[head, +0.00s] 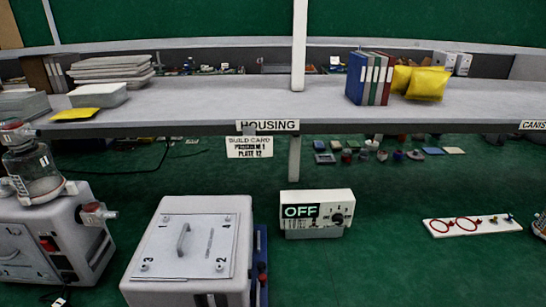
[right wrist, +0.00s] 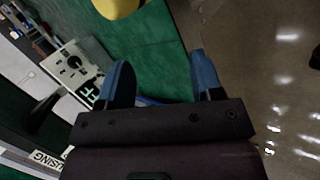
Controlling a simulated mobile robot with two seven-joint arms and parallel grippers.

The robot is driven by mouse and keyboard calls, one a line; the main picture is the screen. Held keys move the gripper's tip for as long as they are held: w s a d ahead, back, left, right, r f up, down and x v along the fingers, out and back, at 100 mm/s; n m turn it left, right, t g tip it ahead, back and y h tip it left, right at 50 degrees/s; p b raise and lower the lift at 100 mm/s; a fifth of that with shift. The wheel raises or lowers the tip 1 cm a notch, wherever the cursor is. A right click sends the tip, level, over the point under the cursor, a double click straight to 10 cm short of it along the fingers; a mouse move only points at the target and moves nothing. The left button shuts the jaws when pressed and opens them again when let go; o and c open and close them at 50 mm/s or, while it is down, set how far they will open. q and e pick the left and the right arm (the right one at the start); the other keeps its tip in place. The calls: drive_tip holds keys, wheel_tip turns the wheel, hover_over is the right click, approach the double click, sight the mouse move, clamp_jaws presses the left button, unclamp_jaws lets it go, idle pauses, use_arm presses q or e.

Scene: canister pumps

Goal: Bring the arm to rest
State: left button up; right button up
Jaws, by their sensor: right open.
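My right gripper (right wrist: 162,78) shows in the right wrist view with its two blue-tipped fingers apart. Nothing is between them; green surface and a grey shiny floor show beyond. Neither gripper is in the head view, and my left gripper is out of sight. A white pump housing (head: 190,250) with a handled, numbered lid stands at the front in the head view. Another white housing (head: 88,235) with a clear canister (head: 35,172) on top stands at the left.
A control box (head: 318,212) reading OFF stands on the green surface; it also shows in the right wrist view (right wrist: 78,65). A white board (head: 468,225) with red rings lies at the right. A grey shelf (head: 220,105) with binders (head: 370,78) runs across behind. Open green surface lies between.

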drive_tip(key=s+d+r+m+g+y, duration=0.1)
drive_tip(key=s+d+r+m+g, duration=0.15)
drive_tip(key=s+m, duration=0.55)
drive_tip(key=s+d+r+m+g, duration=0.1)
drive_tip(key=s+d+r+m, duration=0.1)
drive_tip(key=s+r+m, duration=0.5)
drive_tip(key=w+f+t+b, duration=0.1)
drive_tip(key=f+t, duration=0.1)
drive_tip(key=f, duration=0.3)
drive_tip(key=w+f+n+t+b, duration=0.1)
drive_tip(key=w+f+t, duration=0.1)
drive_tip(key=f, duration=0.3)
drive_tip(key=w+f+t+y, duration=0.1)
drive_tip(key=f+t, duration=0.3)
drive_tip(key=f, duration=0.2)
drive_tip(key=shift+w+d+n+b, duration=0.25)
drive_tip(key=shift+w+n+b, duration=0.1)
drive_tip(key=shift+n+b, duration=0.05)
